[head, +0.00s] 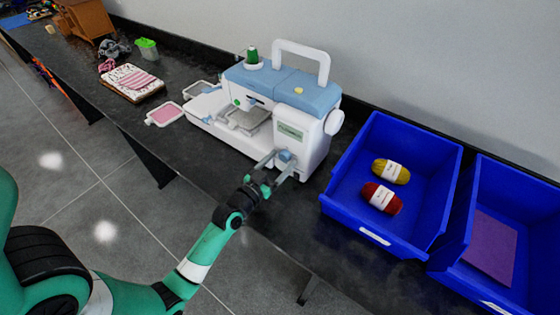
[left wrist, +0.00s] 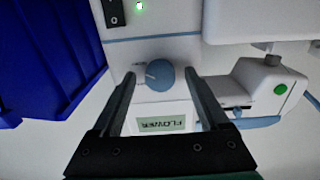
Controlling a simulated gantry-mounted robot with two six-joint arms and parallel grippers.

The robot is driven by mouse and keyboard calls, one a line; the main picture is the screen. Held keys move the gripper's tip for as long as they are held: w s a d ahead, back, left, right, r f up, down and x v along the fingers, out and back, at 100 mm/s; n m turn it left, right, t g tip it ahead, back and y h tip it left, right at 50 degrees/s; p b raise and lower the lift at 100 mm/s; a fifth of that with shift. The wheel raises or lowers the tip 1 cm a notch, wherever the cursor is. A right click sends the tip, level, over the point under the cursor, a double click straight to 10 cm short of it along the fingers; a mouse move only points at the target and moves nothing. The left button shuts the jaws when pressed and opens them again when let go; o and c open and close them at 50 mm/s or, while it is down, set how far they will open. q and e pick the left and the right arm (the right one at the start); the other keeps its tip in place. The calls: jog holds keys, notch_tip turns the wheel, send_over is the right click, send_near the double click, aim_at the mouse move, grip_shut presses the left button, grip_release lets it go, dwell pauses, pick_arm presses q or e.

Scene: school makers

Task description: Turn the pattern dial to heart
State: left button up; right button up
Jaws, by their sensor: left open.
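The white and light-blue sewing machine (head: 312,128) stands on the dark counter. Its blue pattern dial (left wrist: 161,75) is on the front face, and it also shows in the head view (head: 285,156). A small green display (left wrist: 163,124) by the dial reads FLOWER, upside down in the left wrist view. My left gripper (head: 277,164) is open, with its two fingers on either side of the dial. In the left wrist view the gripper (left wrist: 161,80) has gaps between fingers and dial; I cannot tell any contact. My right gripper is not in view.
A blue bin (head: 345,210) with yellow and red yarn stands close to the right of the machine, and a second blue bin (head: 455,285) is beyond it. A pink-filled hoop frame (head: 164,114) and folded cloth (head: 132,82) lie to the left. The wall is behind.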

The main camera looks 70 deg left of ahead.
pick_arm(q)
grip_shut()
dwell(0.4)
jog(key=shift+n, duration=0.5)
jog(key=shift+r+n+p, duration=0.1)
jog(key=shift+n+p, duration=0.3)
jog(key=shift+n, duration=0.2)
jog(key=n+p, duration=0.1)
jog(key=n, duration=0.2)
jog(key=n+p, duration=0.1)
jog(key=n, duration=0.5)
jog(key=shift+n, duration=0.3)
